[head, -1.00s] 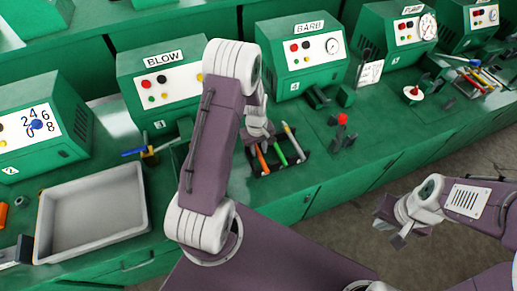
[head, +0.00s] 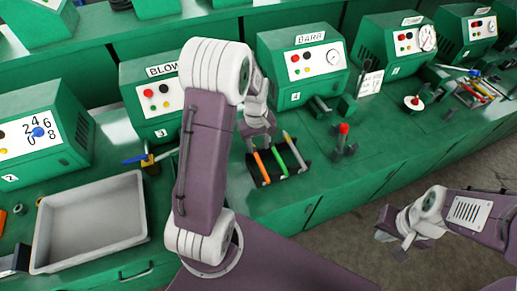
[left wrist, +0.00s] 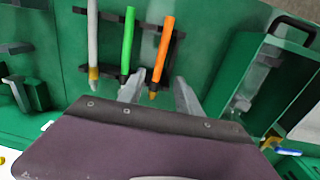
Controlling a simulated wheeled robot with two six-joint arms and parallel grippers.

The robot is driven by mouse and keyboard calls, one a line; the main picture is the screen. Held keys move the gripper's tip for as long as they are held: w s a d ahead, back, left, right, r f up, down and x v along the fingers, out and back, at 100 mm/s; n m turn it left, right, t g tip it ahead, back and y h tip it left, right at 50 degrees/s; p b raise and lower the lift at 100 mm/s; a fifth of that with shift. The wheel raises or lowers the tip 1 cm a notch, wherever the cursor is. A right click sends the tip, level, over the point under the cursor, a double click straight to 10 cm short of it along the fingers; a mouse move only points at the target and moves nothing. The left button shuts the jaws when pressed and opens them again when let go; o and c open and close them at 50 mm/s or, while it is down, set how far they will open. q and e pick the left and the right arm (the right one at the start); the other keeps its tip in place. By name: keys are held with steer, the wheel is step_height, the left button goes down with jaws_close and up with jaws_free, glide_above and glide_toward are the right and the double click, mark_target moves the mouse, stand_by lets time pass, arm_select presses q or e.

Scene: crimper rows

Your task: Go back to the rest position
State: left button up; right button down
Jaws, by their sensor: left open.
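My left gripper (head: 257,132) is open and empty, above the back of a black rack (head: 262,182) on the green bench. The rack holds an orange tool (head: 261,166), a green tool (head: 280,162) and a grey tool (head: 295,151). In the left wrist view the open fingers (left wrist: 158,88) point toward the lower ends of the orange tool (left wrist: 162,50) and green tool (left wrist: 127,45), with nothing held between them. My right gripper (head: 398,238) hangs over the floor in front of the bench; its jaw opening is unclear.
A grey tray (head: 90,225) lies at the left. Green machines, including the BARB machine (head: 302,62), line the back. A red-topped fixture (head: 344,138) stands right of the rack. The floor (head: 420,180) beyond the bench front is clear.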

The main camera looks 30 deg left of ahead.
stand_by(0.6)
arm_select(q)
steer(key=s+d+r+m+t, duration=0.1)
steer(key=s+d+r+m, duration=0.45)
steer(key=d, duration=0.25)
steer(key=s+f+m, duration=0.1)
steer(key=s+m, duration=0.3)
steer(key=s, duration=0.3)
steer(key=shift+f, duration=0.3)
